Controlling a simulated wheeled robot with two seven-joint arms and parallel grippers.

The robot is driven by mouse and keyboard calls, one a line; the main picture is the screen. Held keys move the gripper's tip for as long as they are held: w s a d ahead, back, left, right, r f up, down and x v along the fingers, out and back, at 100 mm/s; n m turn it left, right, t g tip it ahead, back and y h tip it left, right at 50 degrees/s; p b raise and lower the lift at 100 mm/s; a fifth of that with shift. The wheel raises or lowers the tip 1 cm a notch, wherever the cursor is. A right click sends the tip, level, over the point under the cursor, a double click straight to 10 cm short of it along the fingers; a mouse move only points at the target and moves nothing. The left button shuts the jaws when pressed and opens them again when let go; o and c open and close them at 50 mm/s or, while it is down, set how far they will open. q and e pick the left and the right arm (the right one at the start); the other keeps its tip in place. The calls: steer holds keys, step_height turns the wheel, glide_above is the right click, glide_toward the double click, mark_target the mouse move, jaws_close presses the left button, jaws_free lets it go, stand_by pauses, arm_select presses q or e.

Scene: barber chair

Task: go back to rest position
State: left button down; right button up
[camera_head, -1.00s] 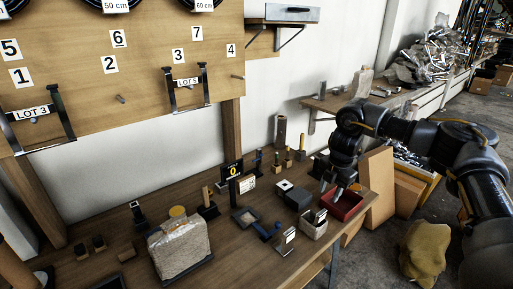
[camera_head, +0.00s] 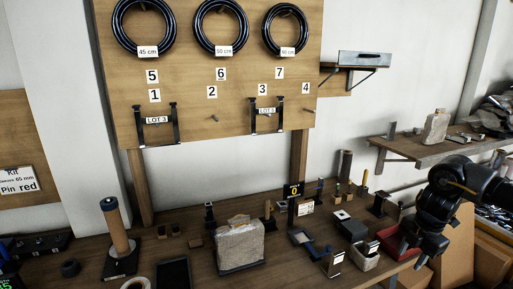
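My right gripper (camera_head: 432,250) hangs at the right of the camera_head view, fingers pointing down, over the right end of the workbench beside the red bin (camera_head: 398,243). Its fingertips look apart with nothing between them. My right arm (camera_head: 470,185) comes in from the right edge. My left gripper is not in the view.
The wooden workbench (camera_head: 190,262) holds a plastic-wrapped block (camera_head: 240,245), a roll on an upright post (camera_head: 116,228), a small light box (camera_head: 364,257) and several small blocks. A pegboard (camera_head: 200,100) with black coils stands behind. A shelf (camera_head: 420,150) is at the right.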

steer(key=a+f+n+t+y, duration=0.1)
steer(key=a+f+n+y, duration=0.1)
steer(key=a+f, duration=0.8)
steer(key=a+f+n+t+y, duration=0.2)
steer(key=a+f, duration=0.2)
steer(key=a, duration=1.2)
steer(key=s+a+m+t+y, duration=0.3)
steer(key=s+a+m, duration=0.3)
steer(key=a, duration=0.9)
steer(key=s+d+f+m+g+h, duration=0.2)
steer(key=s+d+f+m+h, duration=0.15)
steer(key=s+d+m, duration=0.8)
steer(key=s+d+f+m+g+h, duration=0.3)
steer(key=s+d+m, duration=0.4)
steer(key=s, duration=0.8)
step_height(320, 180, down, 25)
steer(key=n, duration=0.1)
steer(key=s+d+f+g, duration=0.1)
steer(key=s+d+f, duration=0.2)
steer(key=s+f, duration=1.3)
steer(key=shift+s+f+h, duration=0.4)
steer(key=shift+s+h, duration=0.05)
steer(key=shift+s, duration=0.05)
